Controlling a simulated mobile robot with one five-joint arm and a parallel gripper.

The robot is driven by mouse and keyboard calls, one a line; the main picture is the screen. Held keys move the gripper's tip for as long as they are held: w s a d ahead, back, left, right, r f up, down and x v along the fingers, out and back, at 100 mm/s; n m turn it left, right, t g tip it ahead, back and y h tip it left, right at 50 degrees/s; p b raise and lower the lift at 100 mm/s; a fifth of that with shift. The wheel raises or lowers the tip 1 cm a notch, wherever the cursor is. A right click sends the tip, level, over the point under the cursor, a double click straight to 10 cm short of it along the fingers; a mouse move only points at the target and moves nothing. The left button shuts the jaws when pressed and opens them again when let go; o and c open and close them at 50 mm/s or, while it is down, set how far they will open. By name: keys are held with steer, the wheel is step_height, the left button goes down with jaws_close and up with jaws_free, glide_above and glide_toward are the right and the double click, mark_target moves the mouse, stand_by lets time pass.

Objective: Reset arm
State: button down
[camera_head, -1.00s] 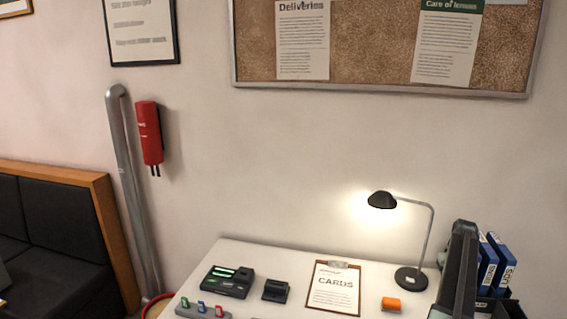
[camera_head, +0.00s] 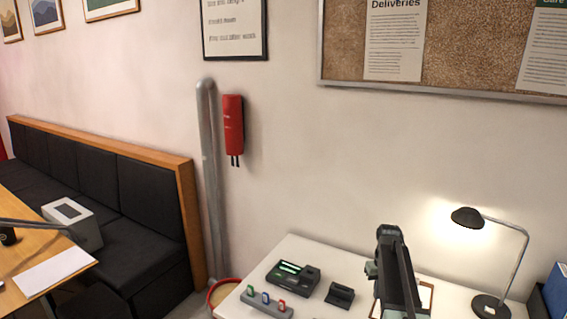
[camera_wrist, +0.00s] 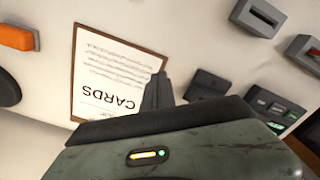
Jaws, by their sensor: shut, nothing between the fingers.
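My gripper (camera_wrist: 157,90) points out over the white desk in the wrist view, its dark fingers together with nothing between them. Its fingertips are beside the right edge of the clipboard (camera_wrist: 92,85) headed CARDS; I cannot tell the height. In the head view my arm stands in front of the clipboard (camera_head: 428,297) and hides most of it. The fingertips cannot be made out there.
On the white desk (camera_head: 262,272) are a device with a green display (camera_head: 293,278), a holder with coloured pieces (camera_head: 266,303), a small dark block (camera_head: 340,294) and a lit lamp (camera_head: 490,305). An orange piece (camera_wrist: 16,37) lies left of the clipboard in the wrist view.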

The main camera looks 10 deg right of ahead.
steer(key=s+a+n, duration=0.2)
steer(key=s+a, duration=0.2)
steer(key=a, duration=1.2)
steer(key=s+a+m, duration=0.1)
steer(key=s+a, duration=0.8)
steer(key=s, duration=0.2)
steer(key=shift+s+a+m, duration=0.15)
steer(key=shift+s+m, duration=0.15)
